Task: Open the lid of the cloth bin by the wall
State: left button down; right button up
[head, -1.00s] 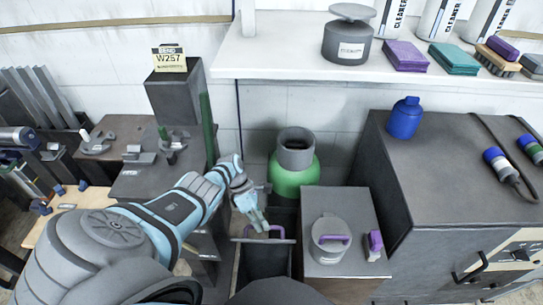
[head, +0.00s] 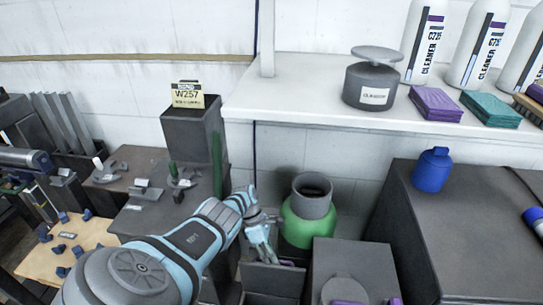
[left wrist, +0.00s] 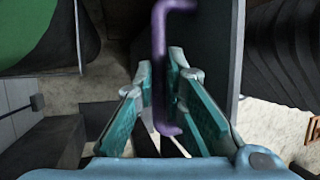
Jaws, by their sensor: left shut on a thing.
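The cloth bin (head: 272,282) is a dark grey box low by the wall, partly cut off by the bottom edge of the head view. Its purple handle (left wrist: 158,70) stands between my left gripper's teal fingers in the left wrist view. My left gripper (head: 265,252) is shut on this handle at the bin's top. A dark flat panel (left wrist: 208,45) lies right beside the handle in the wrist view; it looks like the lid. How far the lid is tilted is hard to tell. My right gripper is not in view.
A green canister with a grey collar (head: 308,222) stands just behind the bin. A dark pedestal with sign W257 (head: 192,130) stands left. A white shelf (head: 300,112) overhangs behind.

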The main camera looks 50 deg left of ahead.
pick_arm(q)
jog(key=shift+s+d+f, duration=0.1)
jog(key=shift+s+f, duration=0.05)
jog(key=c, duration=1.7)
grip_release()
jog(key=shift+o, duration=0.2)
notch_tip(320, 180, up, 10)
